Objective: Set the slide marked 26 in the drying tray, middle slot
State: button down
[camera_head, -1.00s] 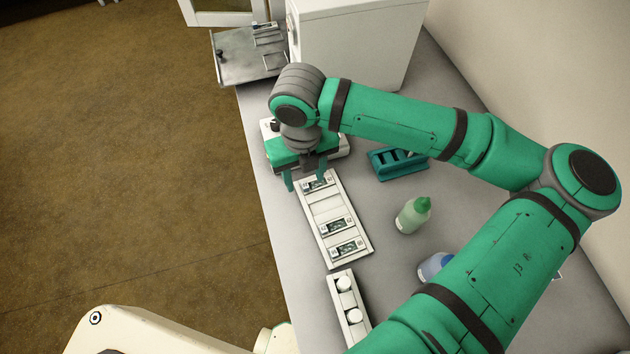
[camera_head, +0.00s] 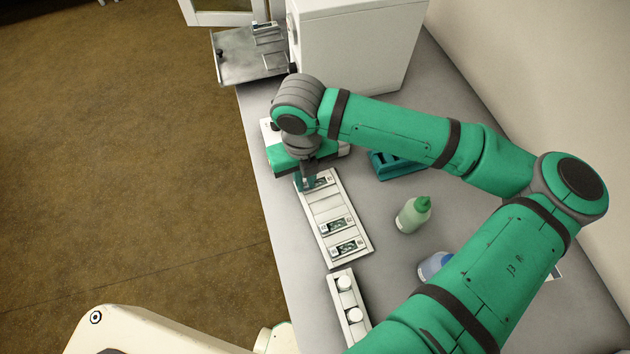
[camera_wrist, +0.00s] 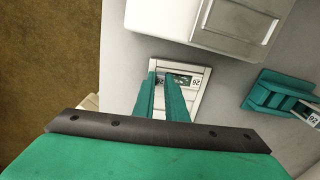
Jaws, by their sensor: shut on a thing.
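A long white slotted tray (camera_head: 327,203) lies on the bench. A slide (camera_head: 322,181) sits in its far end slot, and two more slides (camera_head: 337,225) sit in its near slots; the middle slots look empty. My gripper (camera_head: 307,186) is at the far end, its teal fingers shut on the far slide. In the wrist view the fingers (camera_wrist: 162,84) partly cover this slide (camera_wrist: 187,80), which appears marked 26. The slide still looks level in the tray. I cannot tell which holder is the drying tray.
A teal slotted rack (camera_head: 392,167) stands to the right, holding a labelled slide (camera_wrist: 306,116). A green-capped bottle (camera_head: 413,214), a blue-capped bottle (camera_head: 434,265) and a holder with white jars (camera_head: 335,279) are nearer. A white instrument (camera_head: 355,40) and metal stage (camera_head: 240,62) are beyond.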

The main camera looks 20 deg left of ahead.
aim_at(305, 184)
jog(key=shift+r, duration=2.5)
